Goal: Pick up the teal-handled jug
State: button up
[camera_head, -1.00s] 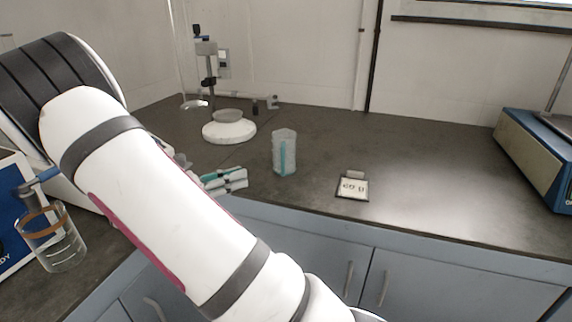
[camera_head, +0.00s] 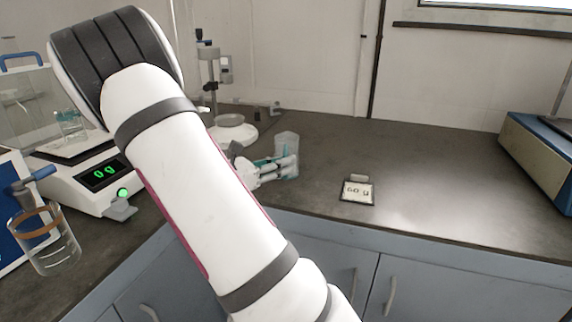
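The teal-handled jug (camera_head: 286,144) is a clear, upright vessel on the dark counter. My gripper (camera_head: 288,167) is at the jug, coming in from the left with its fingers across the jug's lower part. The fingers hide much of the teal handle and the jug's base. I cannot tell whether the fingers touch the jug or have closed on it.
A stand with a white base (camera_head: 238,133) is behind. The counter right of the jug is mostly clear.

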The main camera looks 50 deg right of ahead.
aim_at(285, 150)
jog(key=shift+s+d, duration=0.25)
jog(key=shift+d, duration=0.25)
grip_shut()
jog(key=shift+r, duration=0.25)
jog(key=shift+r+p, duration=0.9)
jog(key=shift+r, duration=0.8)
jog(key=s+a+r+p, duration=0.1)
jog(key=s+a+p, duration=0.2)
jog(key=s+a, duration=0.7)
jog(key=shift+s, duration=1.1)
